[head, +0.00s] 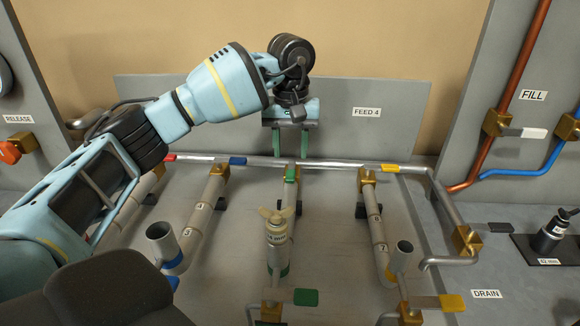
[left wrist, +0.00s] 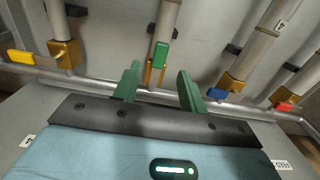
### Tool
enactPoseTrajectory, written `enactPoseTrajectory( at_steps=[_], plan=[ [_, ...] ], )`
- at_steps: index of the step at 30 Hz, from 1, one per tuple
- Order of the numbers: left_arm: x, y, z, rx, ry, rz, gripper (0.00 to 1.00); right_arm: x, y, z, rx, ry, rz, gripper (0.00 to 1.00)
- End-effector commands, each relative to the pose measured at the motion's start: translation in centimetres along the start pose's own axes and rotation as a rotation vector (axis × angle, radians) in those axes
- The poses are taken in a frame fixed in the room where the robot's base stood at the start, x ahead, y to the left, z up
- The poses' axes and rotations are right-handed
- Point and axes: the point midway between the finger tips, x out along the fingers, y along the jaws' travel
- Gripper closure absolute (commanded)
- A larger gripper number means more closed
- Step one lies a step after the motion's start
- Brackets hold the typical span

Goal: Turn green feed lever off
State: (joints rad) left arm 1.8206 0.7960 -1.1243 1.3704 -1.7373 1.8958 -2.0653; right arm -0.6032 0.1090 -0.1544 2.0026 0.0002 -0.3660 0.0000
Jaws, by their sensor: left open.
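The green feed lever (head: 291,173) sits on its brass valve below the horizontal manifold pipe. It points along its branch pipe, towards me. My left gripper (head: 290,150) hangs just above and behind this lever, with its two green fingers apart and nothing between them. In the left wrist view the green lever (left wrist: 161,54) shows beyond the fingertips, lined up with the gap between the fingers (left wrist: 158,72). I see no contact between fingers and lever. My right gripper is out of view.
The blue (head: 237,161) and yellow (head: 390,168) levers lie sideways on either side; a red one (head: 170,157) is further left. A canister (head: 278,247) with a wing top stands at the green branch's near end. Another green handle (head: 305,297) is lower down. A "FEED 4" panel (head: 400,100) stands behind.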

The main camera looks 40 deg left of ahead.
Motion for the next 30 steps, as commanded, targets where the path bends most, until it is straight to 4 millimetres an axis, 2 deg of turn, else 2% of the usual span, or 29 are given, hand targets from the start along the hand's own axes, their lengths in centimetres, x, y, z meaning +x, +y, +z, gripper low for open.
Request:
enactPoseTrajectory(
  at_steps=[6,12,23,30],
  plan=[
    [3.4,-0.1,0.0,-0.001,-0.001,-0.002,0.58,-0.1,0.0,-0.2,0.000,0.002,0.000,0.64],
    [5.3,-0.1,0.0,-0.001,0.000,0.000,0.58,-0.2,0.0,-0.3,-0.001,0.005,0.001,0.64],
    [5.8,-0.1,0.0,-0.001,0.001,0.000,0.58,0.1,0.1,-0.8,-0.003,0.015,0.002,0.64],
    [5.8,-0.1,0.0,-0.001,0.001,0.000,0.90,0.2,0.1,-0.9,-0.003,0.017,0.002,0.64]
  ],
)
